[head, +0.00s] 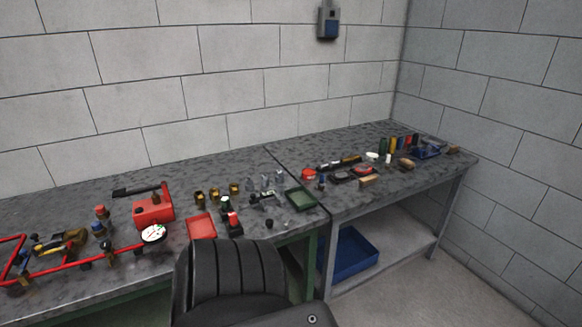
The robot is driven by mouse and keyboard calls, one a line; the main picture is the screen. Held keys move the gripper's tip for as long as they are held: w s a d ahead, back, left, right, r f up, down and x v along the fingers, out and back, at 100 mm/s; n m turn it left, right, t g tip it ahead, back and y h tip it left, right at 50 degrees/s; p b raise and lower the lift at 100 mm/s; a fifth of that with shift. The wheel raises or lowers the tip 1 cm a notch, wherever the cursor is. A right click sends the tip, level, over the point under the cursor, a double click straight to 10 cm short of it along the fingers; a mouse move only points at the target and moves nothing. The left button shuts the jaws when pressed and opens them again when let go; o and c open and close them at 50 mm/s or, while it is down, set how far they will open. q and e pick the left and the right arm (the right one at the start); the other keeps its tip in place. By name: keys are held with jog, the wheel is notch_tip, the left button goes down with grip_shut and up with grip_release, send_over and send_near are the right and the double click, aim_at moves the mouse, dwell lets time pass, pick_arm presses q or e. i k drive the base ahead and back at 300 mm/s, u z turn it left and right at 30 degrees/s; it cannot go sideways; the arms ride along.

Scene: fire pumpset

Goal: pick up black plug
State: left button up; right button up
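A small black piece (269,224) sits on the left workbench near its front edge, right of the red and black item and in front of the green tray. It may be the black plug, but it is too small to tell for sure. Neither of my grippers shows in the head view, so nothing is seen touching or holding this piece.
The left workbench (60,204) carries red piping, a pressure gauge (153,233), a red box (153,208), a red tray (201,227) and a green tray (301,198). A second bench (345,206) holds tools; a blue bin (352,257) lies beneath.

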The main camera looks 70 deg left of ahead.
aim_at(269, 223)
jog(key=u, duration=0.35)
jog(key=i, duration=0.75)
jog(key=u, duration=1.15)
jog(key=i, duration=0.5)
jog(key=u, duration=0.55)
